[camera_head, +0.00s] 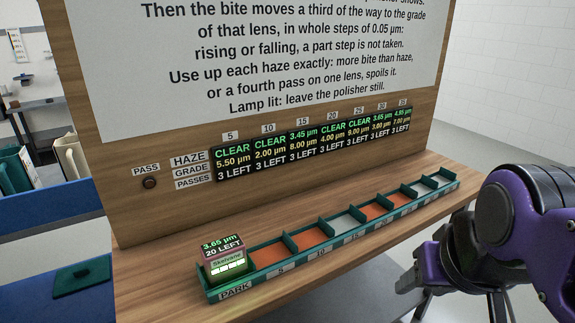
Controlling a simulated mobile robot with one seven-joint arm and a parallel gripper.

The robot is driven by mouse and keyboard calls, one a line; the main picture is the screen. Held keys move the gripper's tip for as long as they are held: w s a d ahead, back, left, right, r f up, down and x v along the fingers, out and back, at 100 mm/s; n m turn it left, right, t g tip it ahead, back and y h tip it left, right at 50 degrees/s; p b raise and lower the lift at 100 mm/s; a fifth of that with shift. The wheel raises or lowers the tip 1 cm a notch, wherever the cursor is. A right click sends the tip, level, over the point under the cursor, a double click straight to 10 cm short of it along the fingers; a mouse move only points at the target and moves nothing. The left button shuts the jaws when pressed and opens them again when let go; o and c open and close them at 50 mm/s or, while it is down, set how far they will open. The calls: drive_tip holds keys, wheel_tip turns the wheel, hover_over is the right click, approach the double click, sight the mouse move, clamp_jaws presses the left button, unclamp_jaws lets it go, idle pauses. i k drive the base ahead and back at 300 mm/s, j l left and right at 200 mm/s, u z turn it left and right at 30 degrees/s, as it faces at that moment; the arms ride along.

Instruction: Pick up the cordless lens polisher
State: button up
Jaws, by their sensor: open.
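The cordless lens polisher (225,259) is a small block with a green lower body, a "Skellvane" label and a dark display on top reading 3.65 µm and 20 LEFT. It stands upright in the PARK compartment at the left end of the long teal tray (262,279). My gripper (418,272) is at the right, beyond the tray's front edge and well apart from the polisher. It is open and holds nothing that I can see; my purple arm hides part of the area around it.
The tray lies on a wooden shelf (165,285). Its other compartments show orange or hazy grey bottoms. A display (315,143) on the upright board lists haze, grade and passes. The PASS lamp (149,183) looks dark. Space above the polisher is clear.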

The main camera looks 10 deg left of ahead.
sight(224, 260)
drive_tip(key=j+u, duration=0.15)
drive_tip(key=u, duration=1.1)
